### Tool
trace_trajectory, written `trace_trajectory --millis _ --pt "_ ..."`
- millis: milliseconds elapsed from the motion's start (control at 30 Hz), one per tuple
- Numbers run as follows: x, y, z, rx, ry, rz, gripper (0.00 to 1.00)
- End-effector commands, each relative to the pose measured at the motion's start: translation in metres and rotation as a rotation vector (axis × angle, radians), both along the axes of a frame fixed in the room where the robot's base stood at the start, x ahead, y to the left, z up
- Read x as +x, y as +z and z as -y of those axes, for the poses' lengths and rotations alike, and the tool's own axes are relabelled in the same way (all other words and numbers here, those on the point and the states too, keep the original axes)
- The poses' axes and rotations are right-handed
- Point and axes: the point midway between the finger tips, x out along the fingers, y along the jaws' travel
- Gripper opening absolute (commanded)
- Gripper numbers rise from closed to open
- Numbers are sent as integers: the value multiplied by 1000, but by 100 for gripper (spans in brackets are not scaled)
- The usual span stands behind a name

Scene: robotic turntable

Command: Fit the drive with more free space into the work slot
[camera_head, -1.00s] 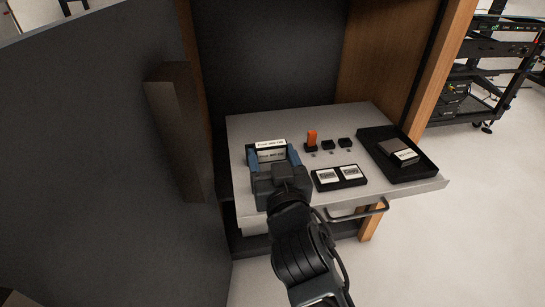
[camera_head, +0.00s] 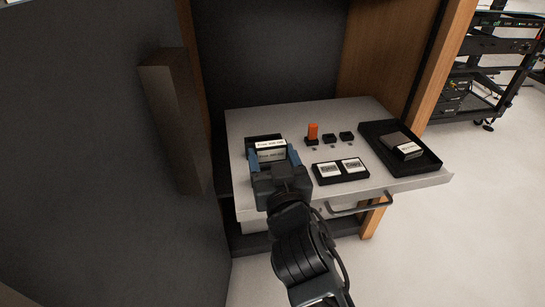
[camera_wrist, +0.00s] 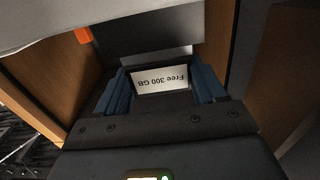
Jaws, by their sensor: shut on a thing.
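My gripper (camera_head: 274,157) is shut on a drive (camera_head: 271,143) at the left of the grey work surface (camera_head: 300,118). The drive's white label reads "Free 300 GB"; in the wrist view this label (camera_wrist: 161,79) shows upside down between the blue fingers. A dark block (camera_head: 262,137) shows just behind the held drive; whether they touch I cannot tell. Another drive (camera_head: 396,141), dark with a white end label too small to read, lies in the black tray (camera_head: 425,168) at the right. No opening of a slot can be made out; my gripper hides the area below the held drive.
An orange block (camera_head: 313,131) stands in a small black holder beside two black holders (camera_head: 330,139). A black holder (camera_head: 339,180) with two white-labelled pieces lies at the front. A dark panel (camera_head: 90,150) stands close at left. A handle (camera_head: 362,204) is on the front edge.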

Motion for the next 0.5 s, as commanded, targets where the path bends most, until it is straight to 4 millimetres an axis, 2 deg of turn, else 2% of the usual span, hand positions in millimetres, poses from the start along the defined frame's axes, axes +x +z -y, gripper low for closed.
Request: trace_trajectory --millis 500 --pt "0 -12 0 0 0 1 36"
